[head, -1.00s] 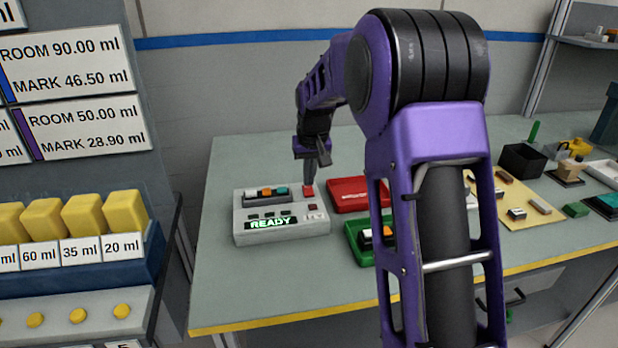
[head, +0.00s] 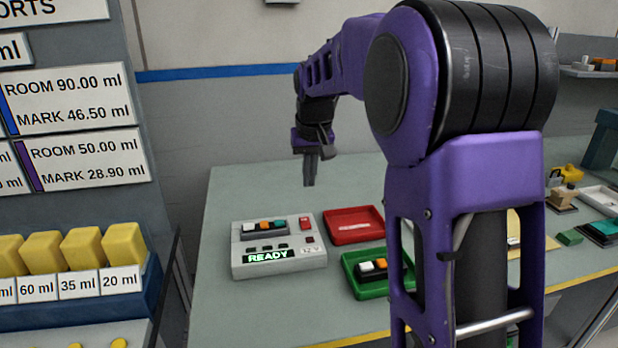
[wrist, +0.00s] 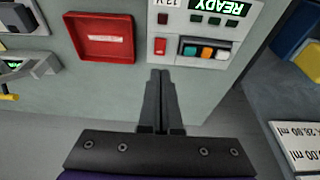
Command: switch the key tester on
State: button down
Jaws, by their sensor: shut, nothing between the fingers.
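The key tester (head: 300,262) is a light grey box on the left of the workbench. Its display (head: 268,257) is lit and reads READY. A row of white, orange and teal keys (head: 264,227) sits in its slot, and a red switch (head: 306,224) is at its far right corner. The wrist view shows the tester (wrist: 178,22) upside down, with the red switch (wrist: 160,46) just beyond my fingertips. My gripper (head: 310,184) is shut and empty, raised above the bench behind the tester, apart from it.
A red tray (head: 345,236) stands right of the tester. A green tray (head: 362,287) with keys in it stands in front of that. A rack with yellow blocks (head: 82,250) is at the left. Bare bench lies in front of the tester.

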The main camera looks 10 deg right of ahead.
aim_at(304, 218)
jog(key=shift+f, duration=0.1)
jog(key=shift+w+r+t+b, duration=0.3)
jog(key=shift+w+b, duration=0.35)
jog(key=shift+b, duration=0.45)
jog(key=x, duration=0.4)
jog(key=b+x, duration=0.1)
jog(key=x, duration=0.4)
jog(key=b+x, duration=0.1)
jog(key=x, duration=0.4)
jog(key=shift+s+f, duration=0.1)
jog(key=shift+s, duration=0.3)
jog(key=shift+p, duration=0.55)
